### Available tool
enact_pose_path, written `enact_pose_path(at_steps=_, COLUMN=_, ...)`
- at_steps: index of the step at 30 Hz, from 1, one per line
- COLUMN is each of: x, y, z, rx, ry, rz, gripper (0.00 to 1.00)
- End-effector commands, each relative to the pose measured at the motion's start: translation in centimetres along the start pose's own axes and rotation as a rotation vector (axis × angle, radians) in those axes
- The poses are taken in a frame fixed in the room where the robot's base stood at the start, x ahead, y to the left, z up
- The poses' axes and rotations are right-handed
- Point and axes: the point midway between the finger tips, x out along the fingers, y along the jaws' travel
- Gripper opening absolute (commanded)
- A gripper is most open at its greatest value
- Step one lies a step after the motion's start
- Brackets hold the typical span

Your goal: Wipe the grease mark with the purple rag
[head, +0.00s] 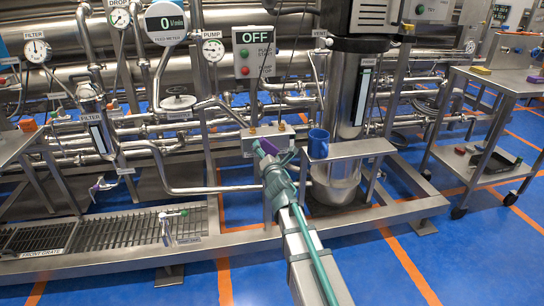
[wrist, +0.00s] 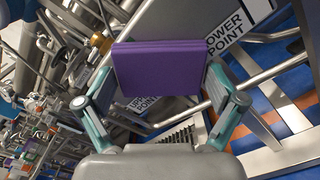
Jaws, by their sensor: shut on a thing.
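The purple rag (wrist: 160,68) is a flat, folded block between the two fingers of my gripper (wrist: 160,95) in the wrist view. My gripper is shut on it, one finger at each side. In the head view my gripper (head: 270,158) is at the end of my outstretched arm near the centre, just left of a blue mug, with a bit of purple showing at its tip. I cannot make out the grease mark in either view.
The blue mug (head: 318,143) stands on a small steel shelf (head: 350,150) beside a steel column. Pipes and gauges fill the back. A front grate (head: 100,234) lies at left and a steel trolley (head: 500,82) stands at right. Blue floor in front is clear.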

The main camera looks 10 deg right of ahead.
Motion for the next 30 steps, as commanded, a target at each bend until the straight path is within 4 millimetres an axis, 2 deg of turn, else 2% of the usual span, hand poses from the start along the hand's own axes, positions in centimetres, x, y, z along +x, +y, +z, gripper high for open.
enact_pose_path(at_steps=13, x=0.1, y=0.5, z=-0.3, rx=0.000, ry=0.002, rz=0.008, gripper=0.55)
enact_pose_path(at_steps=30, x=-5.1, y=0.3, z=-0.2, rx=0.000, ry=0.001, rz=0.003, gripper=0.55)
